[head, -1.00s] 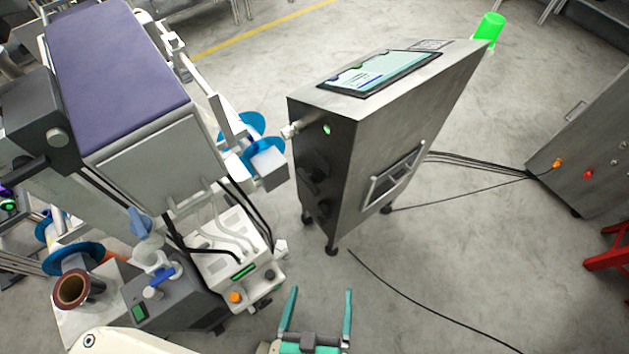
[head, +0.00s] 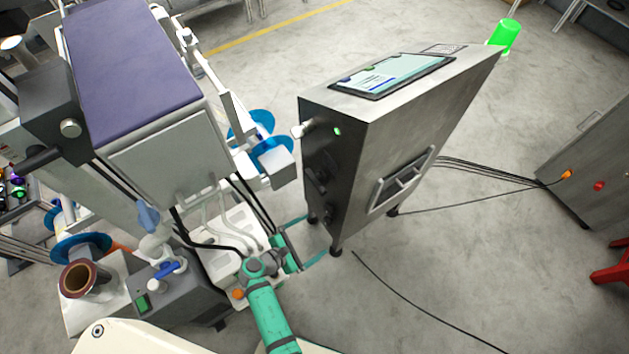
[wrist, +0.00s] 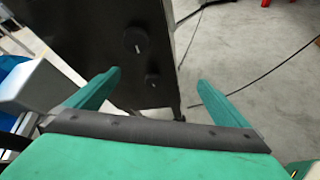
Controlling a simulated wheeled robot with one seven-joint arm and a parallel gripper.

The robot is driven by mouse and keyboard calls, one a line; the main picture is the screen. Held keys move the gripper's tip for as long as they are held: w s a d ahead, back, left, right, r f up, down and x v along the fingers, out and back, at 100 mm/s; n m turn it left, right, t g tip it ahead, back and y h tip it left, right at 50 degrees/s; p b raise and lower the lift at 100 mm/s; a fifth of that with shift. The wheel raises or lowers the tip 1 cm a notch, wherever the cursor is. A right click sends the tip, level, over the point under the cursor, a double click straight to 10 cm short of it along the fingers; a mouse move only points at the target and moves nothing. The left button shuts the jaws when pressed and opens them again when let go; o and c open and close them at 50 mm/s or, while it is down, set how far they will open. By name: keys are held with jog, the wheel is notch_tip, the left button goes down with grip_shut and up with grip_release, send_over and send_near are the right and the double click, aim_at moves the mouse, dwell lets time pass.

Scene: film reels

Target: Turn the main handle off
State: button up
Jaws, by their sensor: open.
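A grey metal cabinet (head: 400,150) with a tilted screen on top stands right of centre in the head view. Its dark narrow side (head: 318,150) carries black handle-like fittings (head: 320,178). In the wrist view, that dark panel (wrist: 95,60) shows a larger black round knob (wrist: 136,40) and a smaller one (wrist: 152,80) below it. I cannot tell which one is the main handle. My green gripper (head: 314,240) is open, low in front of the dark side. In the wrist view, the gripper (wrist: 159,77) has its fingers spread, with nothing held between them.
A machine with a purple top (head: 130,55) and blue reels stands close at the left. A white box (head: 232,250) lies beside my gripper. Cables (head: 430,310) run over the floor at the right. A second cabinet (head: 590,160) stands far right.

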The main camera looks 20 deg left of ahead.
jog(key=w+a+r+n+t+h, duration=0.2)
jog(key=w+a+r, duration=0.2)
jog(key=a+r, duration=0.15)
jog(key=n+t+h, duration=0.1)
jog(key=t+h, duration=0.1)
jog(key=h, duration=0.1)
send_near(312, 183)
jog(key=d, duration=0.1)
jog(key=x, duration=1)
jog(key=shift+w+a, duration=0.15)
jog(key=shift+w, duration=0.2)
jog(key=c, duration=0.9)
